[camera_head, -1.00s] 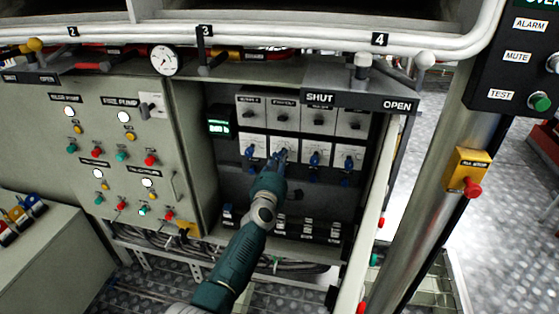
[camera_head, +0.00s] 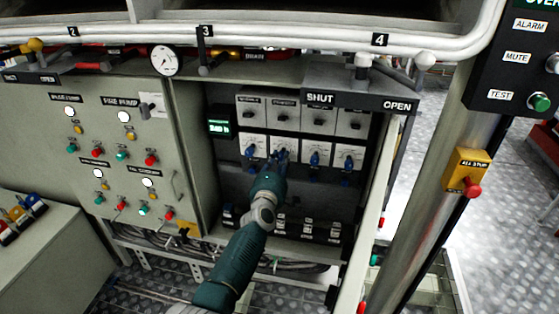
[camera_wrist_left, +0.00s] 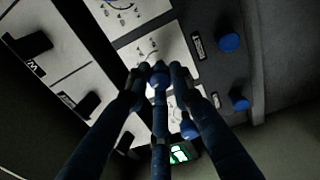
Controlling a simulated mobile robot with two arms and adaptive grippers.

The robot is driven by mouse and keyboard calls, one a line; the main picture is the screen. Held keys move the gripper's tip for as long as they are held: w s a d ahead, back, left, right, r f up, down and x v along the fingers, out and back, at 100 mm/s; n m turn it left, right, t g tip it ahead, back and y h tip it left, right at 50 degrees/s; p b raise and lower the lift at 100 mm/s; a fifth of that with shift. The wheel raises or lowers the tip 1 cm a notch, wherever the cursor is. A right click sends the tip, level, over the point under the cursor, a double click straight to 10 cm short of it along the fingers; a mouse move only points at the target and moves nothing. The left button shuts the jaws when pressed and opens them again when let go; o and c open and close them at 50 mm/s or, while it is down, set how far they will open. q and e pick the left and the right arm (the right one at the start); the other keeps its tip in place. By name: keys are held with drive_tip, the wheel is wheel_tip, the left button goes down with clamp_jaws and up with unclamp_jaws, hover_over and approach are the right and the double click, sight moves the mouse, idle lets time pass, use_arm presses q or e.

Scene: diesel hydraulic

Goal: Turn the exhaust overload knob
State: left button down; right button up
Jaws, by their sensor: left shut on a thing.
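A row of white plates with blue knobs is in the open dark cabinet in the head view, with the labels too small to read. My left gripper (camera_head: 279,158) is at the second plate from the left, its fingers closed around a blue knob (camera_wrist_left: 158,77) that shows between them in the left wrist view. The fingers partly hide this knob, so its exact angle cannot be told. Another blue knob (camera_head: 251,152) is just to the left, and two more, a third-plate knob (camera_head: 315,158) and a rightmost knob (camera_head: 348,162), are to the right. My right gripper is not in view.
Black switches on white plates (camera_head: 286,116) sit above the knobs. A lit green display (camera_head: 219,127) is to the left. The cabinet's left door (camera_head: 185,130) and right edge (camera_head: 372,200) flank the opening. A white rail (camera_head: 290,40) runs above.

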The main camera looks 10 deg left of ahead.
use_arm(q)
drive_tip(key=shift+d+r, duration=0.2)
drive_tip(key=shift+d, duration=0.1)
drive_tip(key=c, duration=1.5)
unclamp_jaws()
drive_tip(key=shift+d, duration=0.1)
drive_tip(key=shift+d+f, duration=0.1)
drive_tip(key=shift+a+f, duration=0.1)
drive_tip(key=shift+a, duration=0.2)
